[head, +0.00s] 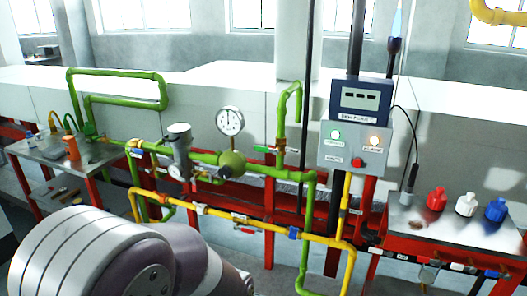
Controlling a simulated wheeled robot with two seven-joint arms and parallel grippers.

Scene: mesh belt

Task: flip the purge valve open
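Green pipes and yellow pipes run across the middle of the head view, with several small valves on them. One lever with a green grip (262,149) sits on the green pipe right of the round gauge (230,121). A blue fitting (294,233) and a small pale lever or tag (240,216) sit on the lower yellow pipe (265,225). A red piece (246,231) shows just below that pipe. I cannot read any label that tells which one is the purge valve. Neither of my grippers is in view; only my own arm link shows at the lower left.
A grey control box (345,145) with a display, lit lamps and a red button stands right of centre. A side table (62,150) is at left. A right table (460,222) bears red, white and blue capped items. Red frame beams run behind the pipes.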

